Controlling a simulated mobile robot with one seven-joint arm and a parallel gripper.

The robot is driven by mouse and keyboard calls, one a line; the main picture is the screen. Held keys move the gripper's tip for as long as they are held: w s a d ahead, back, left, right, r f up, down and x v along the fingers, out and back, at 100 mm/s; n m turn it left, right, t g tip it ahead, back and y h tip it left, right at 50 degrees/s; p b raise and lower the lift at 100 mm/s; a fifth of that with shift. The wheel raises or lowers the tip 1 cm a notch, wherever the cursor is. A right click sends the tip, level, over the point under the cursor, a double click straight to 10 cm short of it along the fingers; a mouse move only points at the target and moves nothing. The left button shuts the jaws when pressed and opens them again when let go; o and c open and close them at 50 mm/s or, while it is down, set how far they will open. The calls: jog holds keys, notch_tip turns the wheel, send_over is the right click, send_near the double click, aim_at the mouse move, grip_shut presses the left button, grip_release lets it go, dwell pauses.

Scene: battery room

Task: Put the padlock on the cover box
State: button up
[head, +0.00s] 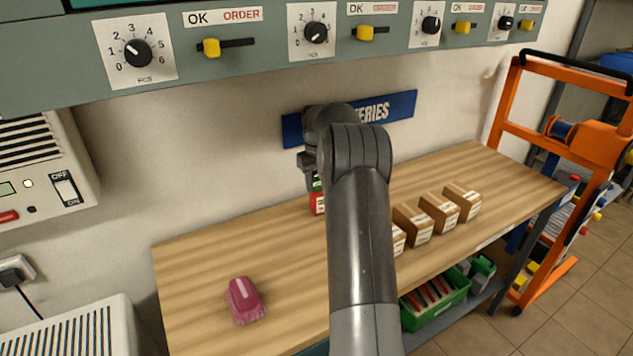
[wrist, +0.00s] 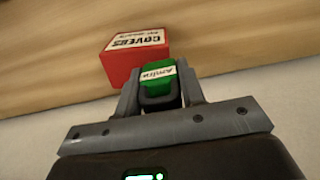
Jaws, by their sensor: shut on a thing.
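My gripper (wrist: 163,94) is shut on a small green padlock (wrist: 158,73) with a white name label, held between the two fingers. A dark part shows below its green body. The red cover box (wrist: 137,57), with a white label reading COVERS, stands on the wooden bench close beyond the padlock. In the head view my arm hides much of this. A bit of the green padlock (head: 317,182) shows just above the red box (head: 318,202) at the back of the bench. I cannot tell whether padlock and box touch.
A pink object (head: 245,300) lies at the front left of the bench (head: 195,270). Several brown cartons (head: 440,211) stand in a row right of my arm. A blue sign (head: 400,106) is on the wall behind. The grey control panel (head: 270,60) overhangs above.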

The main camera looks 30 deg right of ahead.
jog(key=shift+f, duration=0.1)
jog(key=o, duration=1)
jog(key=shift+o, duration=0.2)
notch_tip(320, 180, up, 12)
jog(key=shift+r, duration=0.15)
jog(key=shift+d, duration=0.1)
